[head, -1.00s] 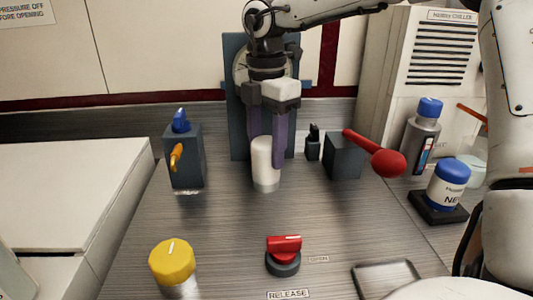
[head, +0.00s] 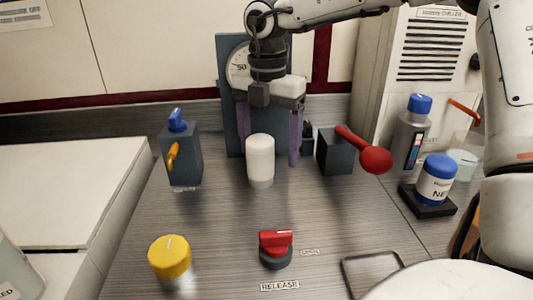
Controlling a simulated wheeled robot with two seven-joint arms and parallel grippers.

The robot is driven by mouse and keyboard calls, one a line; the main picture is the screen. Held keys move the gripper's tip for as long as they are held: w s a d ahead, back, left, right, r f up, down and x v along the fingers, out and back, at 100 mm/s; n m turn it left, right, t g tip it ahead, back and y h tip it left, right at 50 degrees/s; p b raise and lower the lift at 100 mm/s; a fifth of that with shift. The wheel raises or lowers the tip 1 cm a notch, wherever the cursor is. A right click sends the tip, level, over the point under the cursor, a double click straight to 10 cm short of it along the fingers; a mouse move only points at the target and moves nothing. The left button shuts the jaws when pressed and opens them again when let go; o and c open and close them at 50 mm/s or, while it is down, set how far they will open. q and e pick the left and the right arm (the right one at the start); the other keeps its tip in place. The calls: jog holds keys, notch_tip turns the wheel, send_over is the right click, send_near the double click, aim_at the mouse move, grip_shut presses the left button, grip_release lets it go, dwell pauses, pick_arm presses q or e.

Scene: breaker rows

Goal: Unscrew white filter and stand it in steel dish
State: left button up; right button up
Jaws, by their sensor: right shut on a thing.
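The white filter (head: 260,158) stands upright on the bench in front of the dial panel, with a grey lower end. My right gripper (head: 268,160) comes down from above, with one purple finger to each side of the filter's upper part. It is shut on the filter, though the contact is not clear in this view. A shallow square steel dish (head: 347,272) lies at the bottom right, partly hidden by my own body, and looks empty. My left gripper is not in view.
A yellow knob (head: 170,256) and a red switch (head: 276,247) stand in front. A box with an orange lever (head: 182,160) is left of the filter. A red-ball lever (head: 375,160) and blue-capped bottles (head: 436,180) are at right. The bench between filter and red switch is clear.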

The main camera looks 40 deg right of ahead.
jog(key=n, duration=0.3)
jog(key=w+n, duration=0.1)
jog(key=n, duration=0.1)
jog(key=shift+w+a+r, duration=0.1)
jog(key=shift+a+r, duration=0.15)
jog(key=shift+r, duration=0.05)
jog(key=shift+f+m+b, duration=0.1)
jog(key=shift+m+b, duration=0.2)
jog(key=shift+b, duration=0.1)
jog(key=m+b, duration=0.2)
jog(key=m, duration=0.1)
jog(key=shift+f+m, duration=0.15)
jog(key=shift+m, duration=0.15)
jog(key=shift+w+m, duration=0.2)
jog(key=shift+m, duration=0.7)
jog(key=shift+w+a+m, duration=0.25)
jog(key=shift+w+m, duration=0.15)
jog(key=shift+m, duration=0.5)
jog(key=shift+w+f+m, duration=0.15)
jog(key=shift+f+m, duration=0.05)
jog(key=shift+m, duration=0.6)
jog(key=m, duration=0.4)
jog(key=shift+s+d+m+b, duration=0.2)
jog(key=shift+s+m+b, duration=0.1)
jog(key=m, duration=0.4)
